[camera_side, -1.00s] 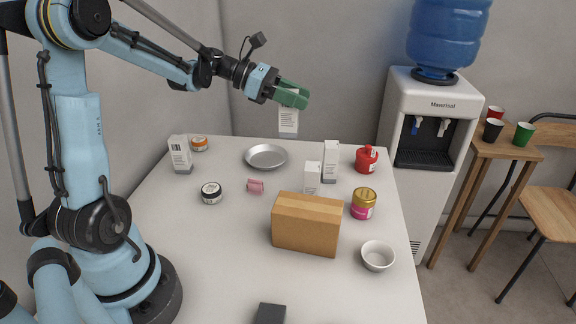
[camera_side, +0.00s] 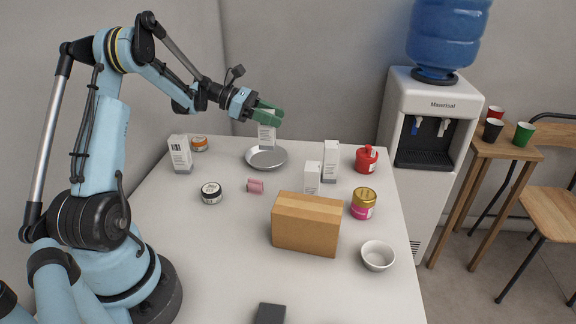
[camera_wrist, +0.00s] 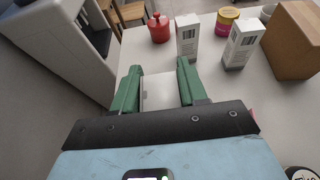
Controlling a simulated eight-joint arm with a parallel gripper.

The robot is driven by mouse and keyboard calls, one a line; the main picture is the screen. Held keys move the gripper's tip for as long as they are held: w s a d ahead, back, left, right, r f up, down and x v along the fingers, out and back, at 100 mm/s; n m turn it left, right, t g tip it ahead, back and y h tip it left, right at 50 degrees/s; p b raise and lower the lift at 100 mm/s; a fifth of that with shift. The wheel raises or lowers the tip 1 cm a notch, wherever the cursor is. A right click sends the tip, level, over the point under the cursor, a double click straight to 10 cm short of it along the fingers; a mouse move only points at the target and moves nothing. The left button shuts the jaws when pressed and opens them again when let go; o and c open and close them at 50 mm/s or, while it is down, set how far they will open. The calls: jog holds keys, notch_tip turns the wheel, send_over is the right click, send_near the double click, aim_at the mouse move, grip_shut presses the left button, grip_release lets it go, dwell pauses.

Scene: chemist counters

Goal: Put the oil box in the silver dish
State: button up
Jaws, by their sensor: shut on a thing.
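My gripper (camera_side: 267,113) is shut on a white box (camera_side: 266,137) with small print, which hangs upright below the green fingers. I take it for the oil box, but its label is too small to read. The silver dish (camera_side: 258,163) is a shallow round metal dish near the back edge of the table. The held box is directly above the dish in the side view, its lower end close to the dish. I cannot tell whether they touch. In the wrist view the box (camera_wrist: 158,91) sits between both fingers, and the dish is hidden.
Two white boxes (camera_side: 312,178) (camera_side: 331,161) and a red container (camera_side: 367,159) stand right of the dish. Another white box (camera_side: 181,153) and an orange-banded jar (camera_side: 199,144) stand left. A pink roll (camera_side: 255,186), black-lidded jar (camera_side: 211,192) and cardboard box (camera_side: 306,224) are nearer.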

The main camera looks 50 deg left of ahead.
aim_at(271, 130)
jog(key=shift+a+f, duration=0.35)
jog(key=shift+f, duration=1.9)
jog(key=shift+f, duration=0.1)
jog(key=o, duration=1.1)
